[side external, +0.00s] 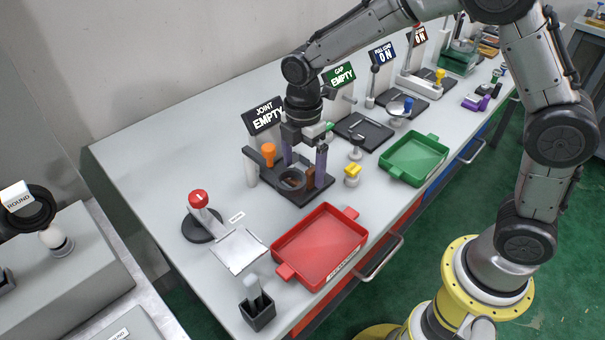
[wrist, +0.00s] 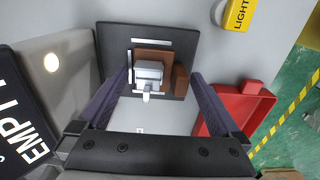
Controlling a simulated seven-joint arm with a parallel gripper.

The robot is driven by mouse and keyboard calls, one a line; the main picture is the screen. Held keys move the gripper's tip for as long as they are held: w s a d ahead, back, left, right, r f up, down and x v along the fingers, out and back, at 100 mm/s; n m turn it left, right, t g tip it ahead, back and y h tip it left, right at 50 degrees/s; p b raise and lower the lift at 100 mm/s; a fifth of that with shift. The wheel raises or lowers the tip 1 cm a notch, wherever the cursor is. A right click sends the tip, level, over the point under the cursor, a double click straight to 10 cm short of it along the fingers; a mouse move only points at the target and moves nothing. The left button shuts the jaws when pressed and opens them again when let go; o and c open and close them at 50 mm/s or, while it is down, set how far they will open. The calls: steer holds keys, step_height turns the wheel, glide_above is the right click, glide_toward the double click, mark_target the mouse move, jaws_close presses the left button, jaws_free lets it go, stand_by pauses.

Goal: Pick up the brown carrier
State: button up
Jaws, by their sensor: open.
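The brown carrier (wrist: 180,80) lies on a black fixture plate (wrist: 115,38) below my gripper. In the wrist view it shows as brown parts around a grey-white block (wrist: 149,72). In the side view my gripper (side external: 305,168) is low over the fixture beneath the "JOINT EMPTY" sign (side external: 265,117). I cannot tell whether the fingers touch the carrier.
An orange-topped post (side external: 268,154) stands left of my gripper. A yellow block (side external: 352,171) is to its right. A red tray (side external: 320,243) is in front, a green tray (side external: 416,155) further right.

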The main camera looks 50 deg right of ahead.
steer(key=c, duration=1.3)
steer(key=shift+c, duration=0.2)
steer(key=shift+r, duration=0.15)
